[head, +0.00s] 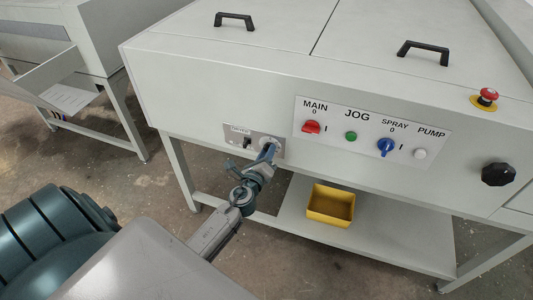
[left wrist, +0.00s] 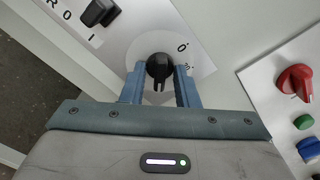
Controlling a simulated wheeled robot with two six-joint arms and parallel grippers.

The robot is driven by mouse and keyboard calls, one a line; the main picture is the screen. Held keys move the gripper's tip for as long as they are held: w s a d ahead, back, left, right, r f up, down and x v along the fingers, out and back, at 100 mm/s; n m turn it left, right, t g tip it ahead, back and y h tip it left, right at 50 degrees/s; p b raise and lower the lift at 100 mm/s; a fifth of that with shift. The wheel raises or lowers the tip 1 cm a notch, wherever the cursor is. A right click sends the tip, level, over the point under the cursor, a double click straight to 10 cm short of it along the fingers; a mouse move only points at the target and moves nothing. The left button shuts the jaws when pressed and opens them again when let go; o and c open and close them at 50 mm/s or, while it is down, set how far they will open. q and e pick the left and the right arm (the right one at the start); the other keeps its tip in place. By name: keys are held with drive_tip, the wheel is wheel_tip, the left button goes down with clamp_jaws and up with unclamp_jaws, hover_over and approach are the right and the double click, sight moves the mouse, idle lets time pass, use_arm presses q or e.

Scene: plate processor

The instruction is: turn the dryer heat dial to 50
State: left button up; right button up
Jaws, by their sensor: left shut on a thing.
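The dryer heat dial (left wrist: 159,66) is a black round knob on a pale disc with printed marks, on a small grey panel (head: 238,139) of the machine front. In the left wrist view my left gripper (left wrist: 161,82) has one blue finger on each side of the knob and is shut on it. In the head view the gripper (head: 269,151) covers the dial. The numbers on the disc are too small or hidden to read for sure. My right gripper is not in view.
A black switch (left wrist: 100,12) sits beside the dial. Right of it is a white panel with a red MAIN switch (head: 312,127), green JOG button (head: 351,136), blue SPRAY switch (head: 385,147) and PUMP button (head: 420,154). A yellow bin (head: 330,205) stands on the shelf below.

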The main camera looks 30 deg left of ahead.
use_arm(q)
drive_tip(key=o, duration=0.6)
drive_tip(key=shift+f, duration=0.1)
drive_tip(key=shift+s, duration=0.1)
